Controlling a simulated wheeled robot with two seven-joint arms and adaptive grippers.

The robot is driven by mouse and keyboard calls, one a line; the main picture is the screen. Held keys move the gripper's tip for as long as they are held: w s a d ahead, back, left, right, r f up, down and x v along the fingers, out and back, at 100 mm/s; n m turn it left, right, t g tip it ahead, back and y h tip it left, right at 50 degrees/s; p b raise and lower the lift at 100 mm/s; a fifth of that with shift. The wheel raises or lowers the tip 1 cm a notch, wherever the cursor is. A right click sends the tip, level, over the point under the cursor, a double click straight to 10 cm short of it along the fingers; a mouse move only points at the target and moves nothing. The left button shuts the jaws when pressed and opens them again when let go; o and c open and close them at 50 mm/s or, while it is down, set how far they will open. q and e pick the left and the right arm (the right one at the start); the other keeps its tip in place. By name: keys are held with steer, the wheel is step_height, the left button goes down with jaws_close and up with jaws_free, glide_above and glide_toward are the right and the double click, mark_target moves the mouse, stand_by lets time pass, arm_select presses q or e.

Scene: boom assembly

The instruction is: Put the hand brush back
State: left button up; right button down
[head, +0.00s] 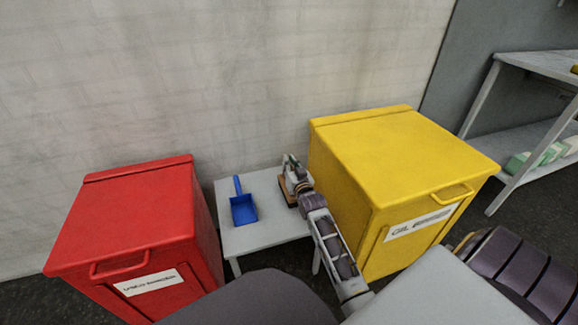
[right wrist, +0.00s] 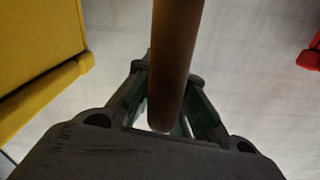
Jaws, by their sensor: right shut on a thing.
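The hand brush (head: 287,193) shows as a small brown and dark shape at the right side of the small white table (head: 262,235), partly hidden by my right gripper. I cannot tell whether it touches the tabletop. My right gripper (head: 292,172) is shut on the brush. In the right wrist view the brush's brown wooden handle (right wrist: 176,60) runs between the fingers (right wrist: 165,105). A blue dustpan (head: 243,207) lies on the table to the left of the brush, apart from it. My left gripper is out of view.
A red bin (head: 140,220) stands left of the table. A yellow bin (head: 400,160) stands close on its right, beside my right arm. A pale wall (head: 220,80) is behind the table. A shelf (head: 540,130) with small boxes is at far right.

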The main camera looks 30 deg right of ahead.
stand_by(0.3)
steer(key=c, duration=1.5)
jaws_free()
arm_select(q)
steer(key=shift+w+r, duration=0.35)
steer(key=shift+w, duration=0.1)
arm_select(e)
steer(key=shift+s, duration=0.1)
steer(key=shift+s+a+r, duration=0.1)
steer(key=shift+s+a, duration=0.05)
steer(key=shift+s, duration=0.25)
steer(key=shift+p+v, duration=0.7)
steer(key=shift+v, duration=0.7)
steer(key=shift+s+a, duration=0.15)
steer(key=shift+s, duration=0.55)
steer(key=s+p, duration=0.1)
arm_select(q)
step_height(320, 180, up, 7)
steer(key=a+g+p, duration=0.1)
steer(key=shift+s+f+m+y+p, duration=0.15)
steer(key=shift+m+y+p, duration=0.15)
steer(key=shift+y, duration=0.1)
arm_select(e)
glide_toward(292, 168)
steer(key=shift+w+f, duration=0.35)
steer(key=shift+w, duration=0.35)
